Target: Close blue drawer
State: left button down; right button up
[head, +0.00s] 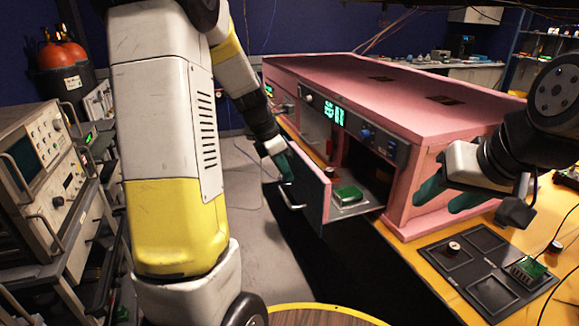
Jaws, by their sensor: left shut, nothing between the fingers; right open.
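The drawer (313,195) stands pulled out of the pink enclosure (440,110). Its inner front face is pink and its outer face looks dark blue, with a pale handle (289,198). A green item (347,194) lies on the drawer's floor. My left gripper (286,167) is shut and empty at the outer side of the drawer front, near its top edge; I cannot tell whether it touches. My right gripper (445,198) is open and empty, right of the enclosure's near corner, above the yellow table.
A dark tray mat (450,262) with a knob and a green circuit board lies on the yellow table at the lower right. Instruments on a rack (40,170) stand at the left. The floor left of the drawer is clear apart from thin cables.

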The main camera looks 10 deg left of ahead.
pick_arm(q)
jog(key=shift+w+d, duration=0.1)
jog(key=shift+d, duration=0.05)
send_over(338, 183)
dwell(0.8)
dwell(0.3)
